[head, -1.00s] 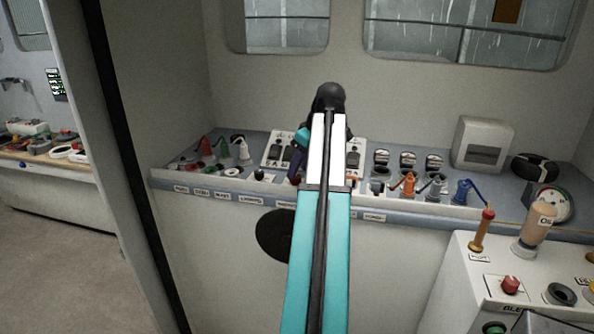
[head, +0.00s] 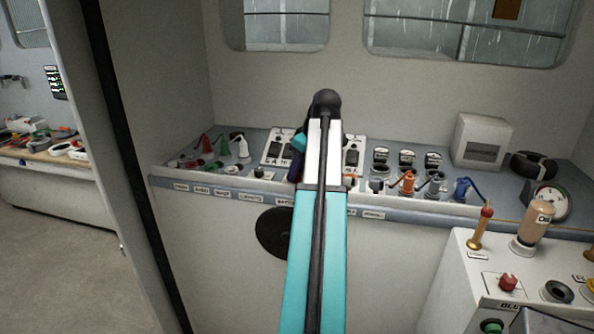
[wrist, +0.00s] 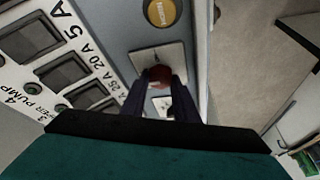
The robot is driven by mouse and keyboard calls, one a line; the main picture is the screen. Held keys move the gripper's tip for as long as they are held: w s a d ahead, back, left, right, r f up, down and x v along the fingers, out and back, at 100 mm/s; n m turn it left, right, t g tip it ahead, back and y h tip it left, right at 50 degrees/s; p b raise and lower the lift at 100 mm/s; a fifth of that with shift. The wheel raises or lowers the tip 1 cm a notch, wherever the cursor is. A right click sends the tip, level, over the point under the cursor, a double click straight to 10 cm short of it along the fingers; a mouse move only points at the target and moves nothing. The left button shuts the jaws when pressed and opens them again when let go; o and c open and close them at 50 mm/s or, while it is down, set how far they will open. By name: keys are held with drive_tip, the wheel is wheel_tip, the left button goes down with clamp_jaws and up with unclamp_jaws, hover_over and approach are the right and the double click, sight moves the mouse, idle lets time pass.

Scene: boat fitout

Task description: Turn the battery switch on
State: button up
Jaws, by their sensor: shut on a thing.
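The battery switch appears to be the red knob (wrist: 160,73) on a pale square plate in the wrist view. My gripper (wrist: 160,88) has its two dark fingers on either side of this knob and is shut on it. The lower part of the plate is partly covered by the fingers. In the head view my arm stands in front of the console and hides the knob. Only a dark bit of my gripper (head: 293,173) shows there, beside the arm.
A white breaker panel (wrist: 55,75) with black rocker switches lies left of the knob, and a yellow round button (wrist: 161,13) lies beyond it. Coloured plugs and sockets line the console (head: 220,182) on both sides. A white control box (head: 470,265) stands at the right front.

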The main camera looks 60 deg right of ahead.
drive_tip(key=shift+a+m, duration=0.1)
drive_tip(key=shift+m, duration=0.4)
drive_tip(key=m+h, duration=0.1)
drive_tip(key=m, duration=0.1)
drive_tip(key=m+p, duration=0.1)
drive_tip(key=m, duration=0.1)
drive_tip(key=shift+w+a+g+h, duration=0.1)
drive_tip(key=shift+a+g+h, duration=0.05)
drive_tip(key=shift+g+h, duration=0.2)
drive_tip(key=m, duration=0.2)
drive_tip(key=m+g+h, duration=0.1)
drive_tip(key=m, duration=0.1)
drive_tip(key=shift+w+h+p, duration=0.1)
drive_tip(key=shift+h+p, duration=0.15)
drive_tip(key=shift+p, duration=0.1)
drive_tip(key=m+g, duration=0.1)
drive_tip(key=m, duration=0.4)
drive_tip(key=shift+w+g+h+p, duration=0.2)
drive_tip(key=shift+g+h+p, duration=0.15)
drive_tip(key=shift+h, duration=0.05)
drive_tip(key=shift+w+m+g, duration=0.1)
drive_tip(key=shift+m+g, duration=0.7)
drive_tip(key=shift+m, duration=1.1)
drive_tip(key=shift+a, duration=0.1)
drive_tip(key=o, duration=1.1)
drive_tip(key=shift+c, duration=0.2)
